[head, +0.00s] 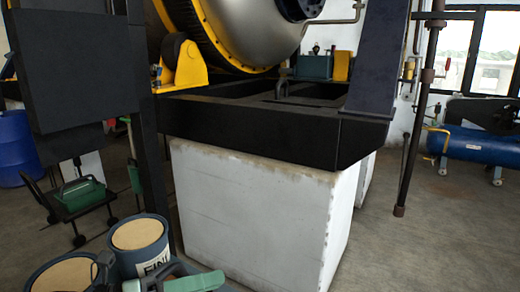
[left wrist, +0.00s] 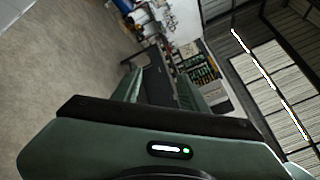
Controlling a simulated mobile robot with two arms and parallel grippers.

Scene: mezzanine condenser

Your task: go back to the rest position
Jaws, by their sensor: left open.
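My left gripper (head: 150,279) shows at the bottom edge of the head view, partly cut off, close to two round tubs. In the left wrist view my left gripper (left wrist: 161,88) has its two green fingers spread apart with nothing between them. That view is tilted and looks across the floor to a far wall. My right gripper is not in view.
One tub (head: 137,235) and another tub (head: 66,274) with tan tops stand at the lower left. A white block (head: 262,215) carries a black frame (head: 245,125) under large machinery. A dark pipe (head: 414,150) hangs at right. Floor (head: 440,235) is clear there.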

